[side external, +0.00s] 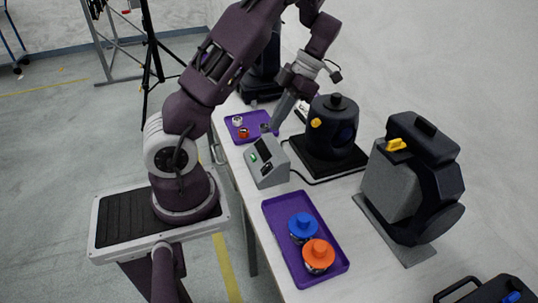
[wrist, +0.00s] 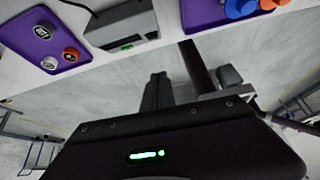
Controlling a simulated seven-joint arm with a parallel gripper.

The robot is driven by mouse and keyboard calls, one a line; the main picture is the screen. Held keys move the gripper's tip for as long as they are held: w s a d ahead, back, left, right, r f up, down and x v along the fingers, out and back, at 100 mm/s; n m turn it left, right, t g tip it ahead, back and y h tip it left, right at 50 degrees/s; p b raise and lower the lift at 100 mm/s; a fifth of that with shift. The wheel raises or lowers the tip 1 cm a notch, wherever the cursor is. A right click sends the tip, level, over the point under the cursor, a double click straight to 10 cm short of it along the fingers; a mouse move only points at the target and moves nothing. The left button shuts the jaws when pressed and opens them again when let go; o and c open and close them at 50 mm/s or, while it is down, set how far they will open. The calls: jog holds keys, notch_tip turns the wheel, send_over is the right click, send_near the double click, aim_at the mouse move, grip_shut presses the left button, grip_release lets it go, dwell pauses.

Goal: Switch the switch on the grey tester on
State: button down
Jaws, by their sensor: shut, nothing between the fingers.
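A purple tray (side external: 272,205) with blue and orange capped items stands in front of the tester. A smaller purple tray (side external: 232,118) with small round parts is behind it.

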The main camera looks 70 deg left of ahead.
jog(key=shift+a+f+n, duration=0.15)
jog(key=shift+a+n, duration=0.05)
jog(key=shift+n, duration=0.1)
send_over(269, 164)
jog(key=s, duration=0.3)
notch_tip(269, 164, down, 9)
jog(key=shift+r, duration=0.1)
jog(key=shift+w+f, duration=0.95)
jog(key=shift+w, duration=0.1)
jog(key=shift+w+f, duration=0.4)
jog(key=shift+w, duration=0.1)
